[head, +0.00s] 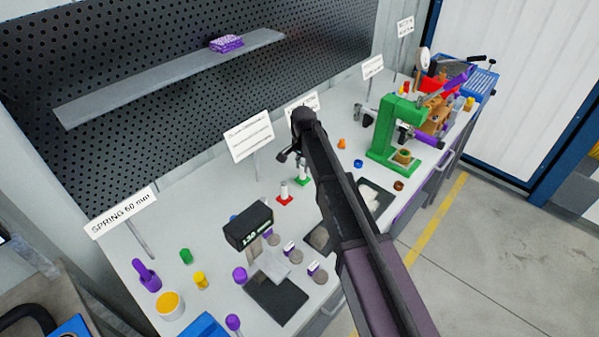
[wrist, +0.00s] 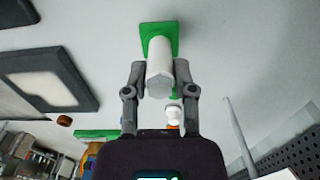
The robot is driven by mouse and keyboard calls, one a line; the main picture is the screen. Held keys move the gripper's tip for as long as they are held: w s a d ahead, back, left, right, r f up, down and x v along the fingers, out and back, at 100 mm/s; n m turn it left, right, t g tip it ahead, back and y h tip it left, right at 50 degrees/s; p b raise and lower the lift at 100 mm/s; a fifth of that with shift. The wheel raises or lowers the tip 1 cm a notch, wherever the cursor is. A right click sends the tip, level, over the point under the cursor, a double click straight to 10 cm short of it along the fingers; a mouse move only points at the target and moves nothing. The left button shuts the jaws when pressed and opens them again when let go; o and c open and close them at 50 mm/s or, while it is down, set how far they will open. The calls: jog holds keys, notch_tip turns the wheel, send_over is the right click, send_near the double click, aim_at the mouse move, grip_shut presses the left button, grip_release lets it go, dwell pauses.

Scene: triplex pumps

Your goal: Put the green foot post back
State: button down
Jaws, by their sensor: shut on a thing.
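The green foot post is a pale upright cylinder on a square green foot. In the head view its green foot (head: 302,181) shows at the bench surface, just behind the red foot post (head: 284,196). In the wrist view the pale post (wrist: 159,68) stands between my fingers, with the green foot beyond the fingertips. My gripper (wrist: 157,72) is shut on the post; it also shows in the head view (head: 299,160), where my arm partly hides it. I cannot tell whether the foot touches the bench.
A black display unit (head: 248,227) and a dark pad (head: 276,299) stand in front. A green press (head: 397,135) stands to the right. A white sign (head: 249,137) stands behind on the left. Small orange and blue parts lie between post and press.

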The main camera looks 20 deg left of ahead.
jog(key=shift+f+b, duration=0.55)
jog(key=shift+f, duration=0.3)
jog(key=shift+f, duration=0.15)
jog(key=shift+c, duration=2.2)
grip_release()
notch_tip(320, 180, up, 12)
jog(key=p, duration=1.2)
jog(key=shift+r, duration=0.2)
jog(key=shift+s+d, duration=0.1)
